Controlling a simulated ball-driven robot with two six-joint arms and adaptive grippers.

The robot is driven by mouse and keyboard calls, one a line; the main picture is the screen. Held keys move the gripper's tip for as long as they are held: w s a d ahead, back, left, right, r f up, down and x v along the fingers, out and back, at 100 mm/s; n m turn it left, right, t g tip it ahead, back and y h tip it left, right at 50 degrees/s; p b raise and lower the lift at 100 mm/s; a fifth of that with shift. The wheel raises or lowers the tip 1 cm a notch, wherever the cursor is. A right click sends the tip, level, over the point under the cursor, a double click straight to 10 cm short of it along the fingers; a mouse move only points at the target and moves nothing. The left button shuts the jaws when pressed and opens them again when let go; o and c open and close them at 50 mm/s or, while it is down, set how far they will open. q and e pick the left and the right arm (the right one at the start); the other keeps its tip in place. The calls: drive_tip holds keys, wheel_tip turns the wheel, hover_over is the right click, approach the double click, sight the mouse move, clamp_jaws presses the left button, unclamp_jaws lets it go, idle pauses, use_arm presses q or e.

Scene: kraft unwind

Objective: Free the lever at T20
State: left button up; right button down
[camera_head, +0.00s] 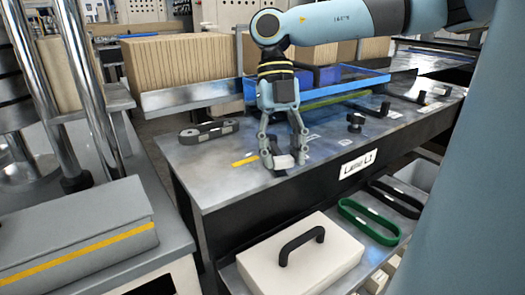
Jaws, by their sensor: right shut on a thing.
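My right gripper (285,158) reaches down from above to the grey metal table (215,180), near its front edge. Its fingers are shut on a small dark piece with a pale tag, which looks like the lever (283,161). The fingers hide much of this piece, and I cannot read a T20 mark on it. I cannot tell whether it is still fixed to the table. My left gripper is not in view.
A dark link-shaped part (208,131) lies at the table's left. A yellow strip (245,160) is beside the gripper. A black knob (355,122) stands to the right. Below are a white lidded box (300,255) and a green belt loop (369,221). Grey machinery stands at left.

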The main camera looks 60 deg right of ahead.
drive_tip(key=shift+d, duration=0.1)
idle(0.3)
drive_tip(key=c, duration=0.8)
unclamp_jaws()
drive_tip(key=v, duration=0.3)
drive_tip(key=shift+d+r, duration=0.15)
drive_tip(key=shift+d, duration=0.3)
drive_tip(key=shift+w+d, duration=0.25)
drive_tip(key=shift+d, duration=0.05)
drive_tip(key=w+d, duration=0.3)
drive_tip(key=w, duration=0.1)
drive_tip(key=w+d, duration=0.4)
